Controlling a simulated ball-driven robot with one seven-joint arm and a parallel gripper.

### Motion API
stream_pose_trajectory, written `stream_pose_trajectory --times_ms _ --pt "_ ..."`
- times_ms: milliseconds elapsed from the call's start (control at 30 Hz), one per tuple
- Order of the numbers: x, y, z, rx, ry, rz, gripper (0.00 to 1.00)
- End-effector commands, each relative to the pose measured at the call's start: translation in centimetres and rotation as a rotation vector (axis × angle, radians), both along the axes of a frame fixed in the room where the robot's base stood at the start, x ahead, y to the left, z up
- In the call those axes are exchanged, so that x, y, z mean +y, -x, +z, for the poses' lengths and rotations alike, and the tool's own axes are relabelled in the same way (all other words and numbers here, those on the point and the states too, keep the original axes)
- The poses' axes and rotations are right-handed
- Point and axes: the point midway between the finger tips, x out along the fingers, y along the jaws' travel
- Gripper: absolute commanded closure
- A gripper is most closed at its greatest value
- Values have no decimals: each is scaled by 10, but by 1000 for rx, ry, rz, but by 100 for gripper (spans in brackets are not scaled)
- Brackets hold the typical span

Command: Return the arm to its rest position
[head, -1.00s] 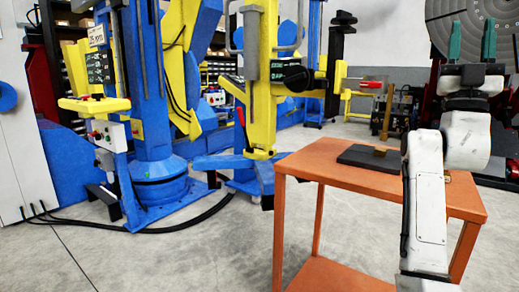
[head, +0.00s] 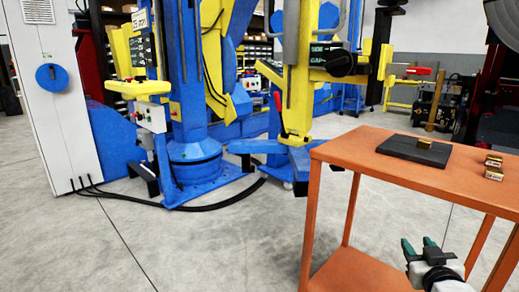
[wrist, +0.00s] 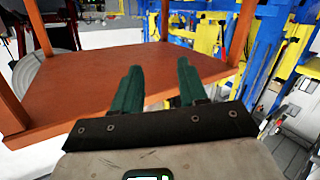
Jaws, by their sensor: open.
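My gripper (head: 420,248) is low at the bottom right of the head view, in front of the orange table (head: 440,178). Its two green fingers are apart with nothing between them. In the wrist view my gripper (wrist: 160,82) also shows open and empty, with the orange lower shelf (wrist: 75,88) of the table beyond the fingers. Most of my arm is outside the head view.
A dark plate (head: 405,150) with a small brass block (head: 424,143) lies on the table top. More small brass blocks (head: 493,168) are near its right side. A blue and yellow positioner (head: 190,110) and a white cabinet (head: 52,100) stand behind.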

Motion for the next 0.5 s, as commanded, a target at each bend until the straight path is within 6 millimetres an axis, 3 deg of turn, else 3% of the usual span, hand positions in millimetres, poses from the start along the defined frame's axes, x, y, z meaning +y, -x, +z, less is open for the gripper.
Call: stream_pose_trajectory --times_ms 33,200,400,500 --pt "11 17 -32 88 -33 12 57" --pt "48 82 -122 388 -144 40 57" --pt "89 184 -201 742 -253 62 57" --pt "106 235 -225 898 -294 69 57"
